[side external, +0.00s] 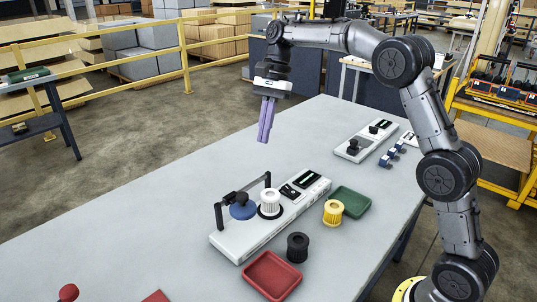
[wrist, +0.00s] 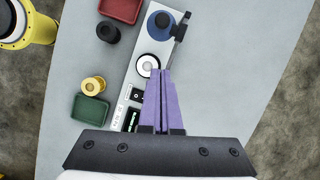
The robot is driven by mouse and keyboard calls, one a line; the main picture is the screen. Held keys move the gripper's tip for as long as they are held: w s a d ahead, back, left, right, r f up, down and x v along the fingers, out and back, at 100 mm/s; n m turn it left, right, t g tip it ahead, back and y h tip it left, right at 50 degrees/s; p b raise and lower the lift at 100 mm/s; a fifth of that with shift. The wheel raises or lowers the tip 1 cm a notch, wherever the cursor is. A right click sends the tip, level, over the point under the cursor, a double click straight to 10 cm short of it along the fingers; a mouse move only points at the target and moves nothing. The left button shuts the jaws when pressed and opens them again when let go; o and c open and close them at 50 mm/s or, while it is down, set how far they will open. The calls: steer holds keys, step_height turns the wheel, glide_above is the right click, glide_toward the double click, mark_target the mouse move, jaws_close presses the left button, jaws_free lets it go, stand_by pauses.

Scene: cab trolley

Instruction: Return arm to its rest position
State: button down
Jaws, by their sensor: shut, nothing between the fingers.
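My gripper (side external: 265,138) hangs above the far left part of the grey table (side external: 190,180), fingers pointing down. Its purple fingers are closed together with nothing between them; they also show in the wrist view (wrist: 164,72). My arm reaches up from the base at the right and bends over the table. Below and nearer the side camera is a white device (side external: 250,235) with a black hinged frame, a blue round part (side external: 243,209) and a white ribbed cylinder (side external: 270,202). The gripper is well clear of it.
A yellow ribbed part (side external: 333,213), green tray (side external: 355,200), black ribbed part (side external: 298,247) and red tray (side external: 272,275) stand around the device. A second white device (side external: 365,141) and small blue parts (side external: 392,156) lie farther back.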

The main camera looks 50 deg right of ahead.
steer(key=s+a+r+t, duration=0.2)
steer(key=s+r, duration=0.4)
steer(key=r, duration=0.2)
steer(key=s+a+r+n+t+h, duration=0.15)
steer(key=s+n, duration=0.25)
steer(key=s, duration=0.8)
steer(key=s+d+f+n+t+h, duration=0.2)
steer(key=s+d+f+n+t, duration=0.1)
steer(key=s+f+n, duration=0.8)
steer(key=shift+s+d+f, duration=0.3)
steer(key=shift+s+f, duration=0.4)
steer(key=shift+s, duration=0.3)
